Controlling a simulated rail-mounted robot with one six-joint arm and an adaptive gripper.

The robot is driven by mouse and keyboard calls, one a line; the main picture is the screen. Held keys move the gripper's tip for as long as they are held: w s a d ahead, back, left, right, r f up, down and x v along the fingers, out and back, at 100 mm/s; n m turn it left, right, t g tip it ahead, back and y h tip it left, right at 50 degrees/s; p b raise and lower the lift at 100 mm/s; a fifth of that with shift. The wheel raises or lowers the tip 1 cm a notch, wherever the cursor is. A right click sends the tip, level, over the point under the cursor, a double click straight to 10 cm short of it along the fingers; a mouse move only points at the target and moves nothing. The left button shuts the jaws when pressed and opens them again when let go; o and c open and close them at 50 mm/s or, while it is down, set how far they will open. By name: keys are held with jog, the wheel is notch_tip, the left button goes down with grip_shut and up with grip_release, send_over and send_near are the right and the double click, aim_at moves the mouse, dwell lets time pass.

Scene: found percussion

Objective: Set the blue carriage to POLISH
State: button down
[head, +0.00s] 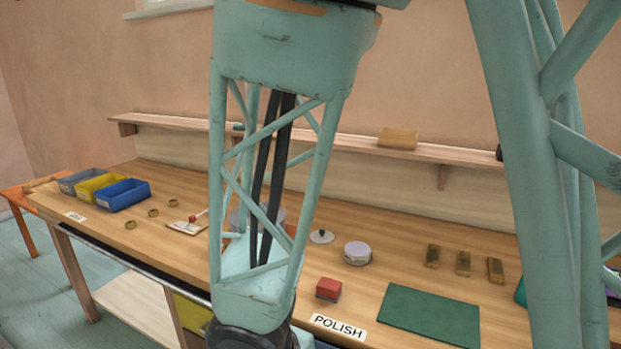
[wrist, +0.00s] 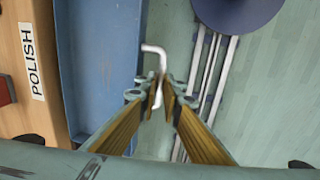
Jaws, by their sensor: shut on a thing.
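In the wrist view my gripper (wrist: 161,100) is shut on a pale bent handle (wrist: 157,65). The handle's upper end bends left towards a long blue panel (wrist: 100,60), which looks like the blue carriage and lies along the bench edge. Whether they are joined is not clear. The POLISH label (wrist: 33,62) is on the bench, left of the panel; it also shows in the head view (head: 338,327). In the head view my arm hides part of the bench, and my gripper is out of view.
The bench (head: 330,270) holds a red block (head: 328,289), a green mat (head: 430,314), a round tin (head: 357,253) and coloured bins (head: 122,194). In the wrist view a dark blue disc (wrist: 236,12) and pale rails (wrist: 214,70) lie right of my gripper, over greenish floor (wrist: 280,90).

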jog(key=c, duration=2.8)
grip_release()
jog(key=shift+w+a+r, duration=0.1)
jog(key=shift+a, duration=0.15)
